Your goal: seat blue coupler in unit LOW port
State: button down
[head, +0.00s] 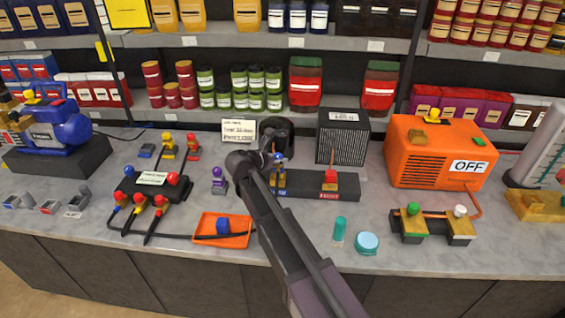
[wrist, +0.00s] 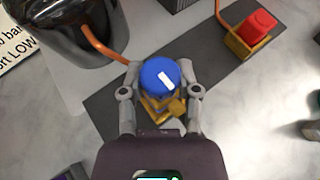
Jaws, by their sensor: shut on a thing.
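My gripper (wrist: 161,77) is shut on a round blue knob (wrist: 158,74) with a white stripe. The knob sits on a brass valve body (wrist: 165,106) at the left end of the unit's dark base (wrist: 205,98). In the head view my gripper (head: 268,160) reaches this blue-topped valve (head: 279,178), partly hidden by my arm. A blue block-like piece, perhaps the coupler (head: 223,226), lies in the orange tray (head: 205,240), with a dark hose beside it. Port openings and lettering on the valve are too small to tell.
A red-knobbed valve (wrist: 260,24) stands at the base's other end. A black canister (wrist: 62,28) with a copper pipe is close by. A manifold with hoses (head: 152,183) lies left. An orange machine (head: 440,150) marked OFF stands right.

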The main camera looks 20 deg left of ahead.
jog(key=shift+c, duration=1.8)
grip_release()
jog(key=shift+s+d+f, duration=0.1)
jog(key=shift+d+f, duration=0.1)
jog(key=shift+f, duration=0.15)
jog(key=shift+w+a+f, duration=0.3)
jog(key=shift+w+f, duration=0.05)
jog(key=shift+w, duration=0.05)
jog(key=shift+s+d+r, duration=0.15)
jog(key=shift+s+r, duration=0.05)
jog(key=shift+r, duration=0.1)
jog(key=shift+a, duration=0.2)
jog(key=p+v, duration=0.6)
jog(key=v, duration=0.5)
jog(key=shift+s+r, duration=0.25)
jog(key=shift+r, duration=0.1)
